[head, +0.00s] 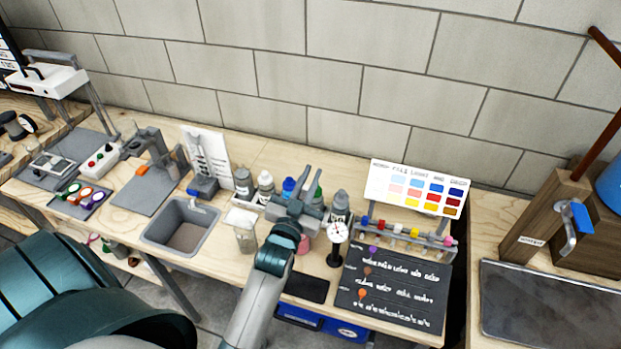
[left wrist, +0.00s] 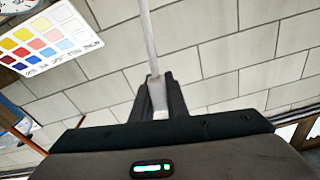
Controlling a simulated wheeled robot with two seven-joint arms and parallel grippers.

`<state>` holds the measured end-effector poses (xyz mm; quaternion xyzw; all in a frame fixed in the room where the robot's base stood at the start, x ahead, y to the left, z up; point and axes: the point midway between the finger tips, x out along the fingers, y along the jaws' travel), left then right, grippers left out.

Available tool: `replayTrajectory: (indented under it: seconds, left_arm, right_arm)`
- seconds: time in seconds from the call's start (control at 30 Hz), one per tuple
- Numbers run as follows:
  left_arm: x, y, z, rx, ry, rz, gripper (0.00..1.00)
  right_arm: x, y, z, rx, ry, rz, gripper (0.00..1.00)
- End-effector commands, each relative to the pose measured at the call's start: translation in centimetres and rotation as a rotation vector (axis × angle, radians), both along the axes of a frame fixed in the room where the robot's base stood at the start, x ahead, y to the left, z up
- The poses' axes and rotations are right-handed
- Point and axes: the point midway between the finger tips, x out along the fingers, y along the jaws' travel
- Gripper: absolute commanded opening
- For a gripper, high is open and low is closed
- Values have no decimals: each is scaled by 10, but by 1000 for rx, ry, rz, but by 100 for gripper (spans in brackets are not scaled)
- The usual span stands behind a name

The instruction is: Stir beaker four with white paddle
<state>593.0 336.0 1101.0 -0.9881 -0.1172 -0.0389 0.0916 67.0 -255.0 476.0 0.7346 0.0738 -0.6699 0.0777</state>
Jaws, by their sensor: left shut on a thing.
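My left gripper (head: 302,198) is over the middle of the bench among the bottles. In the left wrist view the left gripper (left wrist: 157,98) is shut on a thin pale rod, seemingly the white paddle (left wrist: 149,40), which runs up out of the frame. The paddle's far end is not visible. A clear beaker-like container (head: 244,238) stands left of the gripper. Something pink (head: 304,246) shows just below the gripper, mostly hidden by it. I cannot tell which vessel is beaker four. My right gripper is not in view.
Bottles (head: 265,186) stand in a row behind. A grey sink (head: 184,228) is to the left. A dial gauge (head: 336,238), a rack of coloured pegs (head: 405,240), a colour chart (head: 417,190) and a black board (head: 392,285) are to the right.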

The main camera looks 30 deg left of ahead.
Motion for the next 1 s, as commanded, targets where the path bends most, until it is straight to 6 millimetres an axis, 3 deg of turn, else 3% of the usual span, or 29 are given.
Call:
replayTrajectory:
  seconds: [0.5, 1.0]
  left_arm:
    - [0, 0, 41, 0, -2, 0, 0]
    - [0, 0, 46, 0, 0, 0, 0]
  right_arm:
    - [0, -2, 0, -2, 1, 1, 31]
    - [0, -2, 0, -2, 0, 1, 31]
